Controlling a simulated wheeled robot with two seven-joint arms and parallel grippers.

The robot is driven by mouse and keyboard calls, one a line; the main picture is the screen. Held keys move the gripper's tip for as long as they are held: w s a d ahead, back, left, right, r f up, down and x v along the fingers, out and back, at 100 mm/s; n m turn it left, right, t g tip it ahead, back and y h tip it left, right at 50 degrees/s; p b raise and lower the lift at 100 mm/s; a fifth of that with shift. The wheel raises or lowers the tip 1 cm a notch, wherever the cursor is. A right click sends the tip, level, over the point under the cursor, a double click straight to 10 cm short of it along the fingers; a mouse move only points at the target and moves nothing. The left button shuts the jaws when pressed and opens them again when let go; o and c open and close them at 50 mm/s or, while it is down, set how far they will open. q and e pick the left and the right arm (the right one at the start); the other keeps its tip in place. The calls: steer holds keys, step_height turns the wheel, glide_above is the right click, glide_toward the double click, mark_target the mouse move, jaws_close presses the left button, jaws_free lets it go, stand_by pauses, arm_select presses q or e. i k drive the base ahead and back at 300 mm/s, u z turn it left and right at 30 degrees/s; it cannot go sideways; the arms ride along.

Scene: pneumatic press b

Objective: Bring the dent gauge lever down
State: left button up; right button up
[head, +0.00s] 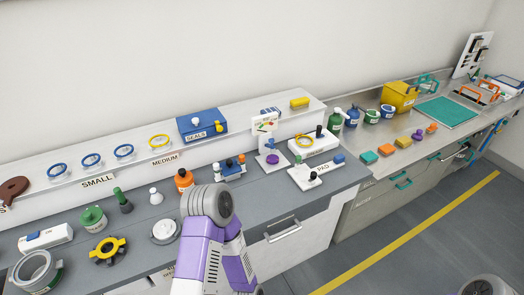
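No lever in the head view carries a readable dent gauge label, so I cannot tell for sure which one it is. A small upright white stand (264,124) with a coloured panel and a purple round piece (272,159) stands at the back of the grey bench. Beside it are a white device with a yellow ring (305,141) and black upright handle, and a white unit marked PAD (318,173) with a black knob and blue part. My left arm's purple and white link rises in front of the bench. Neither gripper's fingers show.
A white shelf (130,164) with rings and a blue SEALS box (201,124) runs along the wall. The bench (140,208) holds an orange bottle (184,180), green containers and a yellow-black ring (108,250). A steel counter (375,157) stands right. Floor with a yellow line (410,235) is clear.

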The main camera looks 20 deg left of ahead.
mark_target(273, 146)
steer(key=z, duration=0.2)
steer(key=i, duration=1)
steer(key=u, duration=0.7)
